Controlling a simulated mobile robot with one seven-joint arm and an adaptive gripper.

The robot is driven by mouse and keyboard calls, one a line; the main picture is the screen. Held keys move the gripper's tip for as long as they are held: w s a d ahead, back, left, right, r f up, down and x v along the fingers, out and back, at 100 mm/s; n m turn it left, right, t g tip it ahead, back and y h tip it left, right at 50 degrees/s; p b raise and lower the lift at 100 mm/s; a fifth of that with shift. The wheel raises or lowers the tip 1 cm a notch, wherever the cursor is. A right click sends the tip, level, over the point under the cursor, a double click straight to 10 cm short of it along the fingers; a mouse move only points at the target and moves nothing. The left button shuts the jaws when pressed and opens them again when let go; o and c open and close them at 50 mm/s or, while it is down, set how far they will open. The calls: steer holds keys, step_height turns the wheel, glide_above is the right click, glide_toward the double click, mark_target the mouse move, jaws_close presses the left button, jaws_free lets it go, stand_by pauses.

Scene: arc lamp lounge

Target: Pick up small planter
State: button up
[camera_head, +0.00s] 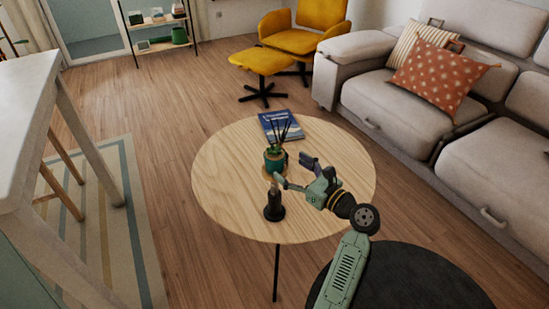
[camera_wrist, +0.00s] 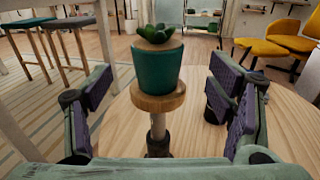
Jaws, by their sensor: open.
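The wrist view shows the planter (camera_wrist: 158,70) large and central, with a round wooden base under the pot. My gripper (camera_head: 294,171) is open just to the right of the planter in the head view, with a finger on either side of the line toward it. In the wrist view the pot appears between the purple finger pads, with gaps on both sides. No contact is visible.
The table's left side is clear. A sofa (camera_head: 405,100) is to the right.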

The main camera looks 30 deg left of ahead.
mark_target(275, 155)
steer(key=p+x, duration=0.1)
steer(key=x, duration=0.6)
steer(key=shift+s+a+r, duration=0.1)
steer(key=shift+r, duration=0.1)
steer(key=shift+c, duration=0.2)
steer(key=c, duration=1.3)
steer(key=shift+c, duration=0.4)
steer(key=shift+r, duration=0.15)
